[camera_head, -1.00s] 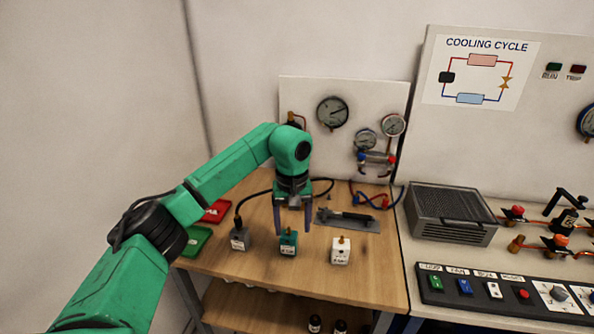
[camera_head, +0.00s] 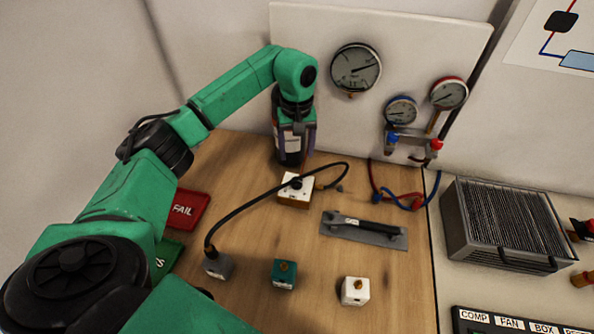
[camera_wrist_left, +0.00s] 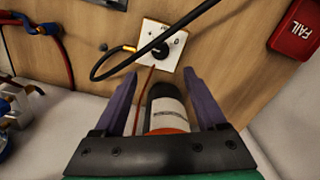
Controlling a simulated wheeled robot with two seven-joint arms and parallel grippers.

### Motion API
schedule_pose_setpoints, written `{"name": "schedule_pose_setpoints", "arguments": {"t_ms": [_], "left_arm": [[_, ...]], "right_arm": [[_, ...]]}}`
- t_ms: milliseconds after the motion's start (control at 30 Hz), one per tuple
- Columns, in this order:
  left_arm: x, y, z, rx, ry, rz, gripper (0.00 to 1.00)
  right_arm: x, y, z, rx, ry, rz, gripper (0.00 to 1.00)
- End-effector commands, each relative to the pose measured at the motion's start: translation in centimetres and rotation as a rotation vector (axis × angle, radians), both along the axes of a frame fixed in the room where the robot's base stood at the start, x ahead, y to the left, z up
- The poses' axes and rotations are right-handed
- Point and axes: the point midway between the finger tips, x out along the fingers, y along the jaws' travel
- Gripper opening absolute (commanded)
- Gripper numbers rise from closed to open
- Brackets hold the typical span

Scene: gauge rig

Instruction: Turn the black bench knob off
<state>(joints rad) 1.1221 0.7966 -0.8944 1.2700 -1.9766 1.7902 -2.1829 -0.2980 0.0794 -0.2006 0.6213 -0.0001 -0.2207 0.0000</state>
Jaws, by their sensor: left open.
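The black bench knob (camera_head: 296,183) sits on a white plate (camera_head: 292,200) on the wooden bench. In the left wrist view the knob (camera_wrist_left: 161,50) is just ahead of the fingertips, and its setting is unclear. My left gripper (camera_head: 295,150) is at the back of the bench, behind the knob and apart from it. In the left wrist view its fingers (camera_wrist_left: 160,75) are spread. A dark bottle with a white label (camera_wrist_left: 166,108) shows between them, and I cannot tell whether they touch it. My right gripper is not in view.
A black cable (camera_head: 262,200) arches from a grey block (camera_head: 218,265) past the knob plate. A green block (camera_head: 284,274), a white block (camera_head: 355,291) and a grey fixture (camera_head: 364,230) stand in front. Gauges (camera_head: 356,70) hang on the panel behind.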

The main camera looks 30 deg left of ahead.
Motion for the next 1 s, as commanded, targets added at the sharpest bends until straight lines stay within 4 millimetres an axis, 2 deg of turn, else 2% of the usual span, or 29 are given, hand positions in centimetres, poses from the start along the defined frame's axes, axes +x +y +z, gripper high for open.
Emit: {"name": "schedule_pose_setpoints", "arguments": {"t_ms": [33, 200, 400, 533, 767, 800, 967, 1000], "left_arm": [[-0.1, 0.0, -0.9, 0.000, 0.007, 0.001, 0.74], [-0.2, 0.0, -5.5, 0.000, 0.007, 0.000, 0.74], [-0.1, -0.1, -10.1, -0.002, 0.002, 0.001, 0.74], [0.0, 0.0, -11.5, -0.001, 0.000, 0.001, 0.74], [0.0, 0.0, -11.8, 0.000, 0.000, 0.000, 0.74], [0.0, 0.0, -11.8, 0.000, 0.000, 0.000, 0.66], [0.0, 0.0, -11.8, 0.000, 0.000, 0.000, 0.05], [0.0, 0.0, -11.8, 0.000, 0.000, 0.000, 0.00]], "right_arm": [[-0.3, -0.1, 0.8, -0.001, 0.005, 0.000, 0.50], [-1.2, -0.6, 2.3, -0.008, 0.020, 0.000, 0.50], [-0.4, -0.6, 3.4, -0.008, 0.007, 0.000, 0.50], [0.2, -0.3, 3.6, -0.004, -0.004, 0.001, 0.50], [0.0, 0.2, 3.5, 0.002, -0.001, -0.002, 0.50], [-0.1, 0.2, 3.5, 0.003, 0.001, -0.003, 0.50], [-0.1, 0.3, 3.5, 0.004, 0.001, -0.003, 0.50], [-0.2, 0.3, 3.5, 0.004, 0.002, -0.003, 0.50]]}}
